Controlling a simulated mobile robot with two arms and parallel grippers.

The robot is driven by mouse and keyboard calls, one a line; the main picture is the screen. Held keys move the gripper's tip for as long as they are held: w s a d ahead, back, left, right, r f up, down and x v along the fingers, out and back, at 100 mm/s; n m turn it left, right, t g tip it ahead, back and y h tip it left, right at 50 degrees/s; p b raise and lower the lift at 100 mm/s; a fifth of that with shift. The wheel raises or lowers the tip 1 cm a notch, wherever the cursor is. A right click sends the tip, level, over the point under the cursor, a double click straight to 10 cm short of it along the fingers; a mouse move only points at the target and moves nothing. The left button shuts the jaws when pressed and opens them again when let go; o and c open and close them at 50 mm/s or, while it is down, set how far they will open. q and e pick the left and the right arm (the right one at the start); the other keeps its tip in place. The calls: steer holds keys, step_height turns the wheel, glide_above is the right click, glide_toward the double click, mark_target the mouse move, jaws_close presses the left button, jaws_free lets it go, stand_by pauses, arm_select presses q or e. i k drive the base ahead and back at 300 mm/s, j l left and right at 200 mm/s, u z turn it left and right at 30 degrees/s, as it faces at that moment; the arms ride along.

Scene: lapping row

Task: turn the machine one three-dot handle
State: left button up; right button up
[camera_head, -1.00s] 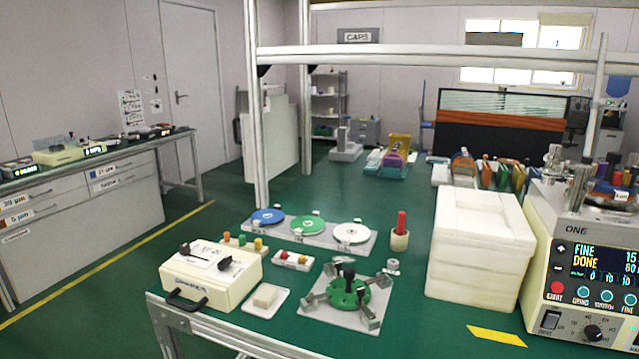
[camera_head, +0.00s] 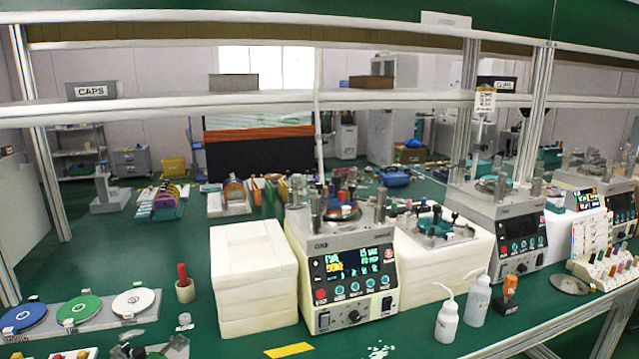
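Machine one (camera_head: 350,262), a cream and grey lapping machine, stands on the bench in the middle of the head view. Its screen (camera_head: 354,265) glows with coloured text, and buttons, a knob and a switch sit below it. On its top deck are metal posts and dark parts around a plate (camera_head: 342,213). Dots on any handle there are too small to make out, so I cannot tell which is the three-dot one. Neither of my grippers is in view.
A white block stack (camera_head: 254,280) stands left of machine one. To its right, a white block (camera_head: 440,270) carries a green fixture. Two white bottles (camera_head: 447,318) stand near the front edge. A second machine (camera_head: 500,230) is farther right. A shelf rail (camera_head: 250,103) crosses above.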

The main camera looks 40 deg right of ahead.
mark_target(353, 173)
steer(key=l+z, duration=0.2)
steer(key=l, duration=1.9)
